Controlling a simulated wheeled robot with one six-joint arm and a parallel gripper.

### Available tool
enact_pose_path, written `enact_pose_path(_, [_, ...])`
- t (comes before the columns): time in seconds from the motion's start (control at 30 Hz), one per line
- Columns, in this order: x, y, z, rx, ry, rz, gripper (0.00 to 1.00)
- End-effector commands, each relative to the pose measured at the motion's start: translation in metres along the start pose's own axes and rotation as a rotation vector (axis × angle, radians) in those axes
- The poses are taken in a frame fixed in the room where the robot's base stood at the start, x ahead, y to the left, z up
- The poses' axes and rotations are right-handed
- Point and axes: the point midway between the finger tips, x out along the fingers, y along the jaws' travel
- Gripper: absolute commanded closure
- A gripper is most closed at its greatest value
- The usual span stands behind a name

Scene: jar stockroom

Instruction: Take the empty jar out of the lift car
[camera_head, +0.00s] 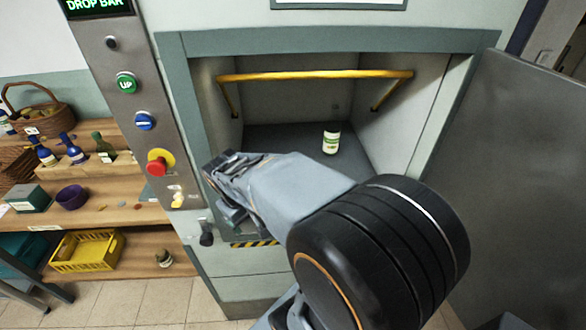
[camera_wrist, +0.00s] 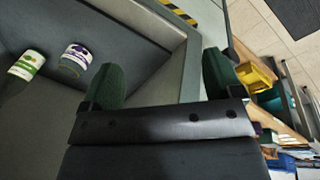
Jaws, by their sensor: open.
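The lift car (camera_head: 290,138) is open at the front, with a grey floor. In the head view a small jar (camera_head: 331,140) with a white and green label stands on that floor. The wrist view shows this green-labelled jar (camera_wrist: 26,65) and a second jar (camera_wrist: 75,58) with a white and purple label beside it. The second jar does not show in the head view. I cannot tell which jar is empty. My gripper (camera_head: 226,185) is open and empty at the left edge of the opening. In the wrist view its dark green fingers (camera_wrist: 160,78) are apart from both jars.
A yellow bar (camera_head: 315,75) crosses the upper part of the opening. A button panel (camera_head: 130,90) stands left, its display reading "DROP BAR". Wooden shelves (camera_head: 110,213) with bottles, a basket and a yellow crate (camera_head: 88,252) are further left. A grey panel (camera_head: 505,170) stands right.

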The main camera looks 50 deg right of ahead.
Motion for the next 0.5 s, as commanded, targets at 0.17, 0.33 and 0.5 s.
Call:
enact_pose_path(0.17, [0.071,0.079,-0.016,-0.298,-0.257,0.216,0.0])
enact_pose_path(0.33, [0.118,0.151,-0.04,-0.718,-0.458,0.404,0.0])
enact_pose_path(0.5, [0.139,0.2,-0.073,-1.106,-0.607,0.559,0.0])
